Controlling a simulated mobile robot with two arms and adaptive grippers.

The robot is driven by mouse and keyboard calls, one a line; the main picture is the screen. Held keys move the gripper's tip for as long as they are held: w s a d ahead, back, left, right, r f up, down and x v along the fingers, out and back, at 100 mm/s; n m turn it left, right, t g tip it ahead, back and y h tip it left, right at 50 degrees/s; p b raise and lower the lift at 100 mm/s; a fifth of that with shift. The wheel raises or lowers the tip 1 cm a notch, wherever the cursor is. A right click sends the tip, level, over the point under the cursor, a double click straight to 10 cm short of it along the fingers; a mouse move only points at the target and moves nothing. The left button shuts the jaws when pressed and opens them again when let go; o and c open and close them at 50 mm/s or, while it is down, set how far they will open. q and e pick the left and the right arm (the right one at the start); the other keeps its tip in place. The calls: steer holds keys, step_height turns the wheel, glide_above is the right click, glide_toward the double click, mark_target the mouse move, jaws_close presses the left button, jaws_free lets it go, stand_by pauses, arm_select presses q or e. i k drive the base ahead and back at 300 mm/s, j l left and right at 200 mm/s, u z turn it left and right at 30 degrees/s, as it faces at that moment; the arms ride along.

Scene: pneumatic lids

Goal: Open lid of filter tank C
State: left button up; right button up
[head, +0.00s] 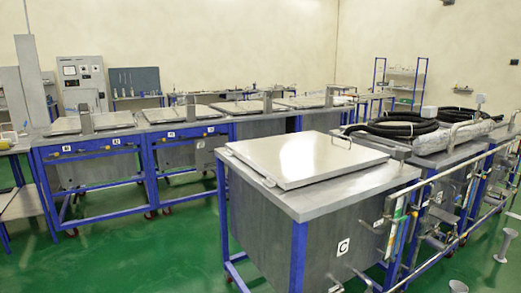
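Filter tank C (305,241) stands in the near middle of the head view, a grey metal tank in a blue frame with a white "C" label (343,247) on its front. Its flat silver lid (306,158) lies closed on top. A small handle (341,143) stands at the lid's far right edge. Neither of my grippers is in view.
Several similar lidded tanks on blue wheeled frames stand behind, such as one at left (92,149). Black hoses (400,128) lie on a unit at right. Pipes and valves run along tank C's right side. Green floor (120,250) is clear at front left.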

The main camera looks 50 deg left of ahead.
mark_target(292, 161)
steer(key=u, duration=1.2)
steer(key=i+j+u, duration=0.65)
steer(key=i, duration=0.3)
steer(key=i+j+u, duration=0.3)
steer(key=i, duration=0.2)
steer(key=i+u, duration=0.3)
steer(key=i, duration=0.25)
